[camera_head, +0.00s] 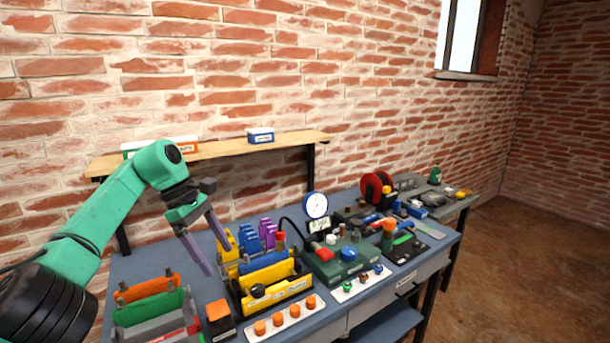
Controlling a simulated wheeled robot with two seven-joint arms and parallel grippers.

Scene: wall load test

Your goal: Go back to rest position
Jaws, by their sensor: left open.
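My left arm comes in from the left, green with a dark elbow joint. My left gripper (219,262) is open, with its two long grey fingers pointing down and spread apart. Nothing shows between the fingers. In the picture it overlaps the workbench (342,325) just left of a yellow rack with yellow, blue and purple pieces (263,268). It appears raised above the bench top, though the exact height is hard to tell. My right arm and right gripper do not show in this view.
A wooden wall shelf (225,150) with boxes sits behind my left arm. Below the gripper stand a tray with orange and green parts (150,310) and an orange-topped block (219,318). A dial gauge (316,205) and a green control box (338,262) stand to the right.

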